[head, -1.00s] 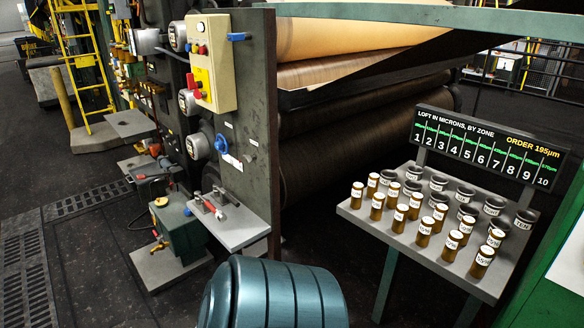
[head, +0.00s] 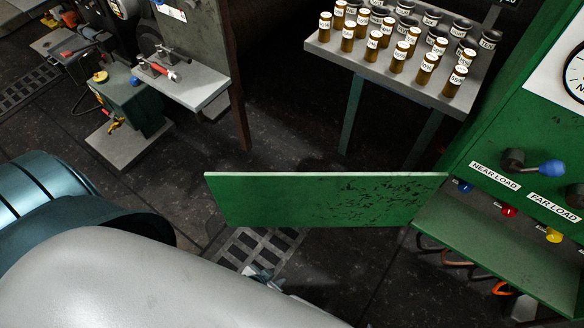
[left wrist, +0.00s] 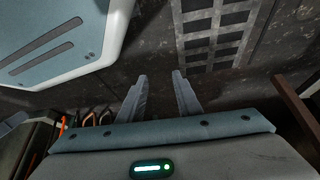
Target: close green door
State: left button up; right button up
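The green door (head: 325,203) stands swung out from the green cabinet (head: 500,245) in the head view. It meets the cabinet at its right end, and its free end points left. My left arm comes in from the lower left, and part of my left gripper (head: 262,277) shows past it, below the door in the picture. In the left wrist view, the two fingers of my left gripper (left wrist: 160,76) are apart with nothing between them. Whether it touches the door cannot be told. My right gripper is not in view.
The cabinet carries a dark lever with a blue knob (head: 552,168) and load labels. Coloured knobs and cables show in the opening below. A table (head: 390,75) with labelled brown vials stands behind the door. A floor grate (head: 250,245) lies below the door.

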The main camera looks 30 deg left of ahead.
aim_at(254, 200)
jog(key=j+u, duration=0.25)
jog(key=k+j+u, duration=0.1)
jog(key=u, duration=0.15)
jog(key=j+z, duration=0.3)
jog(key=j, duration=0.5)
jog(key=j+z, duration=0.85)
jog(key=k+j+z, duration=0.1)
jog(key=j+z, duration=0.35)
jog(key=i+j+z, duration=0.1)
jog(key=j+z, duration=1.25)
jog(key=i+j+z, duration=0.1)
jog(key=j+z, duration=0.2)
jog(key=j, duration=0.65)
jog(key=k+l+z, duration=0.4)
jog(key=k+l, duration=0.3)
jog(key=k, duration=0.2)
